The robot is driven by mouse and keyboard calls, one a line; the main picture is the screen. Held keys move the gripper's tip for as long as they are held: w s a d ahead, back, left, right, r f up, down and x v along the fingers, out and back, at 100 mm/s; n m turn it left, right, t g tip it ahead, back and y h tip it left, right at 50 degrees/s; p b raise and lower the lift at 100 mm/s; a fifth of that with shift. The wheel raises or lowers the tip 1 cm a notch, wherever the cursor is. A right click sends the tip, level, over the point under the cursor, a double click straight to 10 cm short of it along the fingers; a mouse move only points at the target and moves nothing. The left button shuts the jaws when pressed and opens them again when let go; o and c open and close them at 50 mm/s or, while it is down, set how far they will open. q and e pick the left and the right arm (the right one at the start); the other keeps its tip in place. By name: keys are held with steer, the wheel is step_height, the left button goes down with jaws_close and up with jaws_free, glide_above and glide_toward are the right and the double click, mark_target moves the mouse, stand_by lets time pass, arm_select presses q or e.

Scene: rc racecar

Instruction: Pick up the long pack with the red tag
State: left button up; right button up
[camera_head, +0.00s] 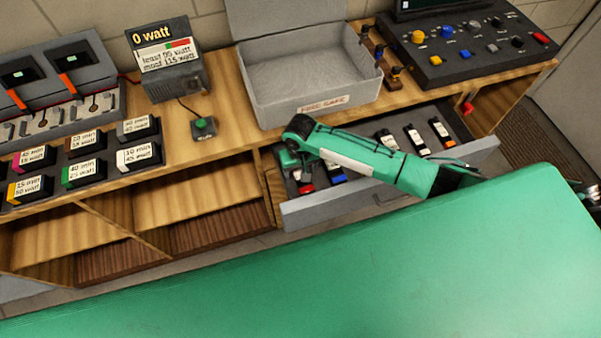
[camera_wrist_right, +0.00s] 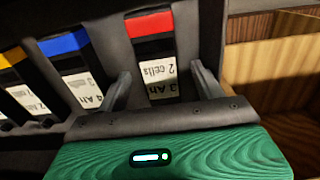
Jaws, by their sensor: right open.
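A black pack with a red tag (camera_wrist_right: 150,26) and a white label reading "2 cells" lies in the open grey drawer. In the head view its red end (camera_head: 306,188) shows just below my right gripper (camera_head: 296,173). In the right wrist view my right gripper (camera_wrist_right: 163,80) is open, with one finger on each side of the label end of this pack. I cannot tell whether the fingers touch it or how deep they reach. The pack's lower end is hidden behind the gripper body. My left gripper is not in view.
A blue-tagged pack (camera_wrist_right: 65,44) lies left of the red one in the wrist view, with a yellow-tagged pack (camera_wrist_right: 13,57) beyond. An orange-tagged pack (camera_head: 443,132) lies farther right in the drawer (camera_head: 335,205). A grey fire-safe box (camera_head: 300,80) stands above on the bench.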

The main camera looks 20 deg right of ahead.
steer(key=shift+f, duration=0.85)
steer(key=shift+c, duration=0.5)
steer(key=c, duration=1.1)
steer(key=shift+c, duration=0.5)
steer(key=shift+r, duration=0.25)
